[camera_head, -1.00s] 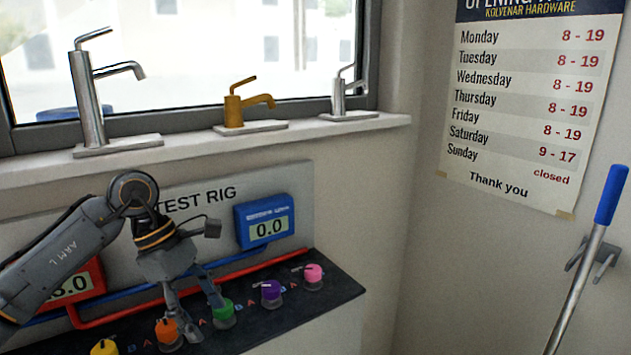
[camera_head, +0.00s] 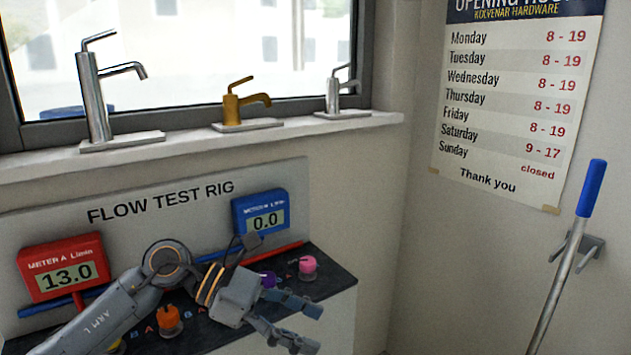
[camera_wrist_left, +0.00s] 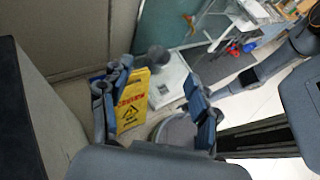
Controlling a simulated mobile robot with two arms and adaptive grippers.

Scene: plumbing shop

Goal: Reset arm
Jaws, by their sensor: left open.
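My left arm comes in from the lower left in the head view. Its gripper (camera_head: 308,325) is open and empty, with its fingers pointing to the lower right, in front of the flow test rig (camera_head: 160,203). In the left wrist view the two fingers (camera_wrist_left: 158,115) are spread apart with nothing between them. The arm and gripper hide part of the rig's dark knob shelf, and the green knob is not visible. My right gripper is not in view.
Red meter A (camera_head: 62,268) reads 13.0 and blue meter B (camera_head: 262,215) reads 0.0. Orange (camera_head: 169,320), purple (camera_head: 268,280) and pink (camera_head: 307,267) knobs stand on the shelf. A yellow warning sign (camera_wrist_left: 132,102) shows in the wrist view. A blue-handled pole (camera_head: 590,190) is at right.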

